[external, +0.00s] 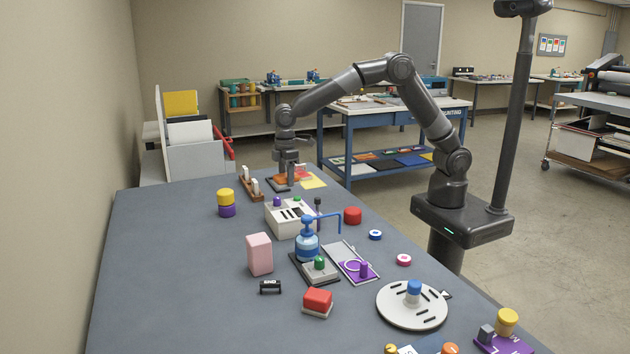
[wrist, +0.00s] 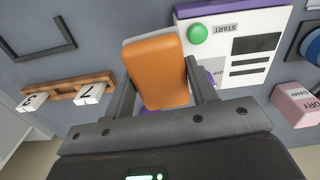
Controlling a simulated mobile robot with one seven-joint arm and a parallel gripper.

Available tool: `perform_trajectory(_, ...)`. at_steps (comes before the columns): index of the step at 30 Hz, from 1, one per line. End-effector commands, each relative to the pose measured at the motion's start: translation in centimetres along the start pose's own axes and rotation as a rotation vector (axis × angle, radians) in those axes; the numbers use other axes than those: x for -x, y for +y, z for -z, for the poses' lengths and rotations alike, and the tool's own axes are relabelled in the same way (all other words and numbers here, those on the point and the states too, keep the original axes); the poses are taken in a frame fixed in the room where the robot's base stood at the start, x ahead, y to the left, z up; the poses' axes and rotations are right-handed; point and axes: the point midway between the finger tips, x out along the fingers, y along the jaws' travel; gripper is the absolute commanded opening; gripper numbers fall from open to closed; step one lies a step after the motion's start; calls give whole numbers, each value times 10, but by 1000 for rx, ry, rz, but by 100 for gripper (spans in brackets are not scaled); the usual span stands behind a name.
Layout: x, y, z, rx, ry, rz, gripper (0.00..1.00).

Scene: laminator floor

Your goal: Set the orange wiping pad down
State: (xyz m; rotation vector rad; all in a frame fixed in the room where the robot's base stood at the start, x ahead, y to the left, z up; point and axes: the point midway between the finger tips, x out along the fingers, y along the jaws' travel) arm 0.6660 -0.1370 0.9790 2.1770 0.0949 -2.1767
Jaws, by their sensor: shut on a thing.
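The orange wiping pad (wrist: 157,72) is in the wrist view, a rounded orange block with a pale grey edge. The two dark fingers of my gripper (wrist: 158,85) press on its sides. In the external view my gripper (external: 288,178) points down over the far end of the grey table (external: 170,290). Orange patches show around the fingers there, and I cannot tell pad from sheet. Whether the pad touches the table is unclear.
A white box with a green START button (wrist: 198,33) stands close right of the pad. A wooden rack with white number blocks (wrist: 68,92) is to the left. A yellow sheet (external: 313,181) lies near my gripper.

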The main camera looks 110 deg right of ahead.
Motion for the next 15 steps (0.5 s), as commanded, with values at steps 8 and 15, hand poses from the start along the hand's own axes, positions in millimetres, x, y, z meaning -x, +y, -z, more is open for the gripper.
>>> perform_trajectory(8, -4, -91, 47, -55, 0, 0, 29)
perform_trajectory(15, -5, -130, 61, -83, 0, -1, 29)
